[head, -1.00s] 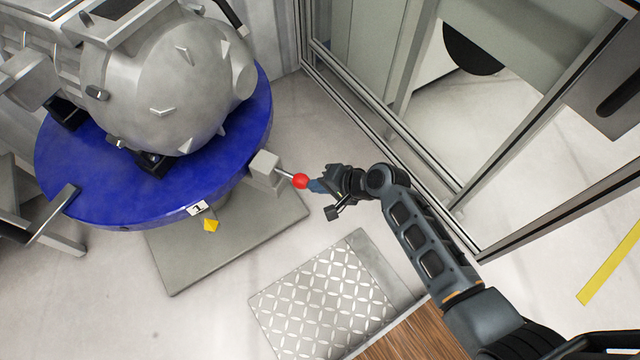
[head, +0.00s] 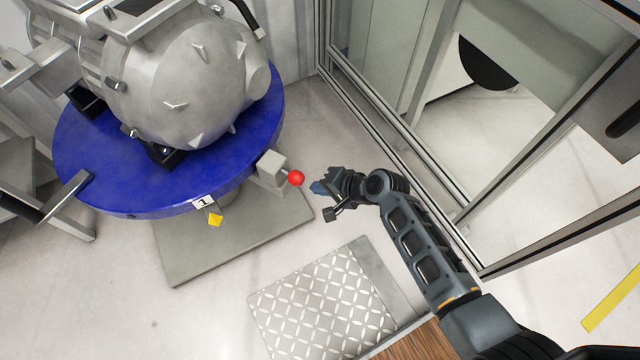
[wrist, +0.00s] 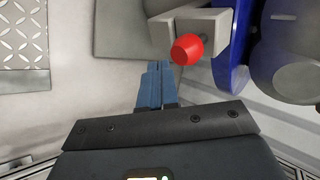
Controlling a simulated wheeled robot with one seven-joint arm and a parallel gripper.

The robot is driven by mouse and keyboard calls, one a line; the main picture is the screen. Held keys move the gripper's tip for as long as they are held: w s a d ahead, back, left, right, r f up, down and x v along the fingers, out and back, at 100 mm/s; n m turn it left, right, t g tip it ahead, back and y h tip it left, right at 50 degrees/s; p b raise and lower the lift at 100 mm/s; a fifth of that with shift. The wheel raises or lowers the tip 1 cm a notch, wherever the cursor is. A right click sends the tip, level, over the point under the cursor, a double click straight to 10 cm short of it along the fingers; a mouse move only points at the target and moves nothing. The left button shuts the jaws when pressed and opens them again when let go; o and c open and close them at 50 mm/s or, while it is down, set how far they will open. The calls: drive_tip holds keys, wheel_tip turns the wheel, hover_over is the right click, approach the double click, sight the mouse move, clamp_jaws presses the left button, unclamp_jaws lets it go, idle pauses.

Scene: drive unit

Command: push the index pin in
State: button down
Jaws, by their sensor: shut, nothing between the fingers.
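The index pin shows as a red ball knob (head: 296,178) at the side of a grey block (head: 272,168) by the rim of the blue round table (head: 110,195). In the head view the knob sits close against the block, with almost no shaft showing. My gripper (head: 318,187) is just right of the knob, with a small gap between them. In the wrist view the blue fingers (wrist: 157,82) are together and empty, below and left of the red knob (wrist: 187,49). The knob stands before the grey block (wrist: 205,25) there.
A large grey rounded drive unit (head: 190,80) sits on the blue table. A yellow pointer (head: 216,220) is below a label marked 1. A treadplate step (head: 320,310) lies on the floor in front. A framed glass partition (head: 400,150) stands close on the right.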

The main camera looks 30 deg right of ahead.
drive_tip(key=p+v, duration=0.1)
drive_tip(key=v, duration=1)
drive_tip(key=shift+s+d+f, duration=0.25)
drive_tip(key=shift+f, duration=0.1)
drive_tip(key=s+r+n+t+h, duration=0.1)
drive_tip(key=s+r+n+h, duration=0.1)
drive_tip(key=s, duration=0.6)
drive_tip(key=s+r+n+t+h, duration=0.1)
drive_tip(key=s+r+n+h, duration=0.1)
drive_tip(key=s, duration=0.7)
drive_tip(key=s+a+r+n+t, duration=0.1)
drive_tip(key=s+r+n, duration=0.3)
drive_tip(key=r, duration=0.7)
drive_tip(key=s+a+r+n+t, duration=0.1)
drive_tip(key=s+r+n+t, duration=0.2)
drive_tip(key=s+r, duration=0.5)
wheel_tip(320, 180, up, 3)
drive_tip(key=shift+s+r+n+t+h, duration=0.1)
drive_tip(key=shift+s+n+t+h, duration=0.2)
drive_tip(key=shift+n+t, duration=0.15)
drive_tip(key=shift+a, duration=0.15)
